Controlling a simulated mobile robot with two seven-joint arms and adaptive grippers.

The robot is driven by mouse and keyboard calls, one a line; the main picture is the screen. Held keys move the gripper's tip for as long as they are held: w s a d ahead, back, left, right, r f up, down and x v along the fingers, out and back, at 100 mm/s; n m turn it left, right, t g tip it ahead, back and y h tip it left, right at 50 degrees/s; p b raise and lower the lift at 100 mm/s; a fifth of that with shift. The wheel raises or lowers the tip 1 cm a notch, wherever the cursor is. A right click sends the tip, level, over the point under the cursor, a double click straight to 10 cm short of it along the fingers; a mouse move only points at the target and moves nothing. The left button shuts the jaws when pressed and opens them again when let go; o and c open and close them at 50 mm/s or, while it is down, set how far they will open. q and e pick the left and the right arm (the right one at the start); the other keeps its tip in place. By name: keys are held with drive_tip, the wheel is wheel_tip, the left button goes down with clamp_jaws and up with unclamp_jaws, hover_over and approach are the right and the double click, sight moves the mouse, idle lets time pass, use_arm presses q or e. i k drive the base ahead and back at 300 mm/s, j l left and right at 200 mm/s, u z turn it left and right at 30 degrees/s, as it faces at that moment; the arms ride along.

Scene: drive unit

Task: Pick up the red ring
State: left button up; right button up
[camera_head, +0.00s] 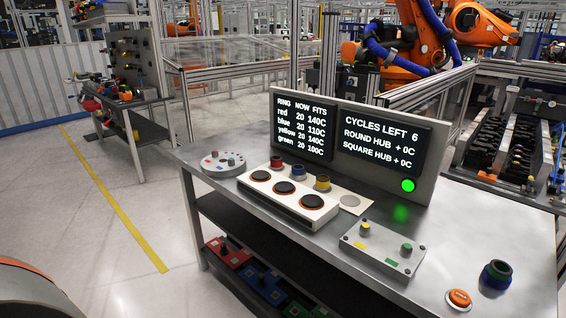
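A small red ring-like piece (277,162) with a dark top stands at the back left of a white box (290,200) on the metal table. It is small, so I cannot tell whether it is a loose ring or a part of the box. A blue piece (299,173) and a yellow piece (322,183) stand in a row to its right. Three dark round pads with orange rims lie on the box top in front of them. Neither of my grippers is in view.
A screen (352,145) stands behind the box, with a lit green button. A round plate (222,163) is left of the box. A grey block (382,250), an orange button (459,299) and a blue-green ring stack (496,276) are to the right.

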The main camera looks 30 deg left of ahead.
sight(276, 163)
drive_tip(key=i+j, duration=0.15)
drive_tip(key=j, duration=0.3)
drive_tip(key=i+j+z, duration=0.15)
drive_tip(key=j, duration=0.35)
drive_tip(key=i+j, duration=0.1)
drive_tip(key=j, duration=0.35)
drive_tip(key=i+j+z, duration=0.15)
drive_tip(key=j, duration=0.35)
drive_tip(key=k, duration=0.05)
